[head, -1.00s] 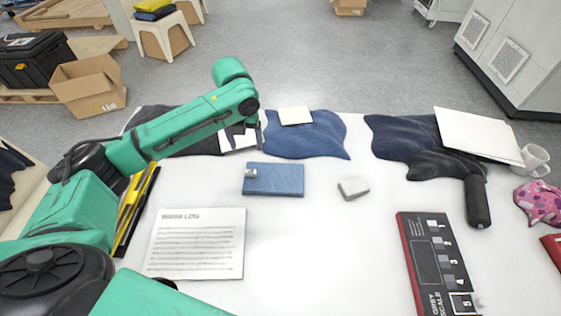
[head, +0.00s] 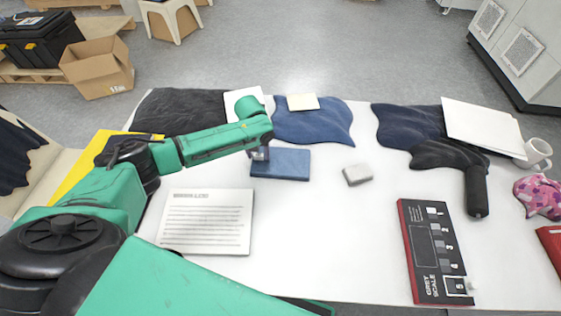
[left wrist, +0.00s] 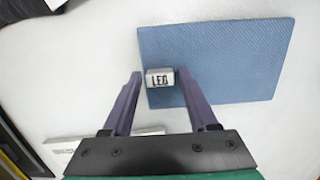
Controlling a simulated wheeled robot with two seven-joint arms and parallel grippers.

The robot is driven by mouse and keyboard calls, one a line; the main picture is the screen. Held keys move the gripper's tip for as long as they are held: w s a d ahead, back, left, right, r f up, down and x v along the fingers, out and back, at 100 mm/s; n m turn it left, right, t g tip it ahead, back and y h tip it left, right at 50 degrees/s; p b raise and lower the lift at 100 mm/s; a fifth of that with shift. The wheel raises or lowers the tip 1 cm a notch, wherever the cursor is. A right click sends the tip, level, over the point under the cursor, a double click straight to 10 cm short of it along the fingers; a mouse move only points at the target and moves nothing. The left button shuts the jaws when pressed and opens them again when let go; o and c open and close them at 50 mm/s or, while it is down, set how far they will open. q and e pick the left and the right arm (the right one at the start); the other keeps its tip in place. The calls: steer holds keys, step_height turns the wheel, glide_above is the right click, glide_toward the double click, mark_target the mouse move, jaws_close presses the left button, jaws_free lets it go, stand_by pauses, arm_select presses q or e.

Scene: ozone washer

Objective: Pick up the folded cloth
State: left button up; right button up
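The folded cloth (head: 281,164) is a flat blue rectangle on the white table, near the middle in the head view. In the left wrist view the cloth (left wrist: 225,60) fills the upper right and bears a small white tag with dark letters (left wrist: 160,78) at its left edge. My left gripper (left wrist: 165,75) is open, its two purple fingers spread on either side of the tag. The right finger overlaps the cloth in that view, and the left finger is over bare table. In the head view the left gripper (head: 260,153) is at the cloth's left end. My right gripper is not in view.
A printed log sheet (head: 206,222) lies in front, left of the cloth. A small grey-white block (head: 357,175) is to its right. Crumpled blue fabric (head: 313,128) with a cream card lies behind. A grey scale board (head: 434,252) is at the front right.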

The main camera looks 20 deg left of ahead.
arm_select(q)
jaws_close()
steer(key=shift+r, duration=0.1)
